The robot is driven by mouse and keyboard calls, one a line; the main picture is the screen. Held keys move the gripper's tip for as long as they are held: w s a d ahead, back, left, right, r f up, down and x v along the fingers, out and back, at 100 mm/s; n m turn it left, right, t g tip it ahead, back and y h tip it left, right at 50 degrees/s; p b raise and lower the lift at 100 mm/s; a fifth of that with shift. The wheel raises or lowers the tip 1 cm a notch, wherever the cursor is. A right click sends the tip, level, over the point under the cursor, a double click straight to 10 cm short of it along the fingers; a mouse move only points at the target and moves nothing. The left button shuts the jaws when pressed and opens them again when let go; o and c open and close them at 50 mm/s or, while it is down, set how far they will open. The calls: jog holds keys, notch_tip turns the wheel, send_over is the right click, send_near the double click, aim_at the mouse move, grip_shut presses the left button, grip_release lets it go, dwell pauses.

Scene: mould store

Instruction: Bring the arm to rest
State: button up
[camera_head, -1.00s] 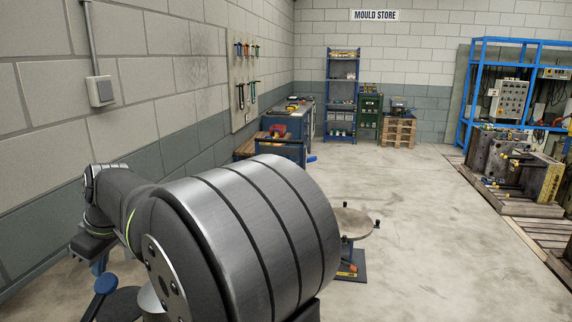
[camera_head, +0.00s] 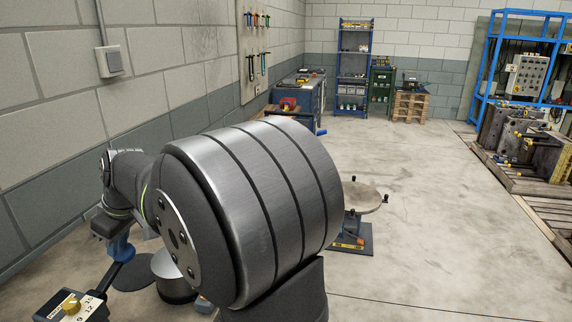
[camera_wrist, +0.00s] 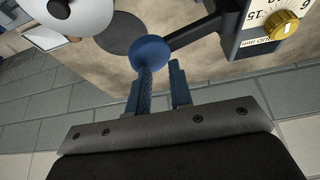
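My gripper (camera_wrist: 160,70) shows in the wrist view with its two blue-grey fingers apart and nothing clearly held between them. A round blue knob (camera_wrist: 150,52) on a black lever (camera_wrist: 196,36) lies just beyond the fingertips, overlapping the left one; I cannot tell if they touch. The lever joins a dark control box (camera_wrist: 248,28) with a yellow dial. In the head view my gripper hangs at the lower left, close above the blue knob (camera_head: 121,248). My own large grey arm link fills the middle of that view and hides what is behind it.
A round-topped stand (camera_head: 362,196) is on the floor right of my arm. The block wall (camera_head: 60,130) runs close along the left. A blue bench (camera_head: 300,90), shelves (camera_head: 355,65) and pallets (camera_head: 410,105) stand at the back. The floor (camera_head: 450,230) at right is open.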

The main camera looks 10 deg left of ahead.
jog(key=o, duration=1.1)
jog(key=shift+c, duration=0.2)
jog(key=o, duration=0.4)
jog(key=shift+s+a+r+n, duration=0.1)
jog(key=shift+s+r+n, duration=0.15)
jog(key=shift+s+n, duration=0.15)
jog(key=shift+c, duration=0.2)
jog(key=shift+o, duration=1.1)
jog(key=s+r+n+h, duration=0.2)
jog(key=s+r+n, duration=0.4)
jog(key=n, duration=0.3)
jog(key=shift+s+r+g, duration=0.15)
jog(key=shift+s+g, duration=0.15)
jog(key=shift+s, duration=0.55)
jog(key=s+d+r+n+h, duration=0.3)
jog(key=s+r+n, duration=0.3)
jog(key=n, duration=0.2)
notch_tip(320, 180, down, 10)
jog(key=shift+r, duration=0.15)
jog(key=shift+r, duration=0.15)
notch_tip(320, 180, up, 10)
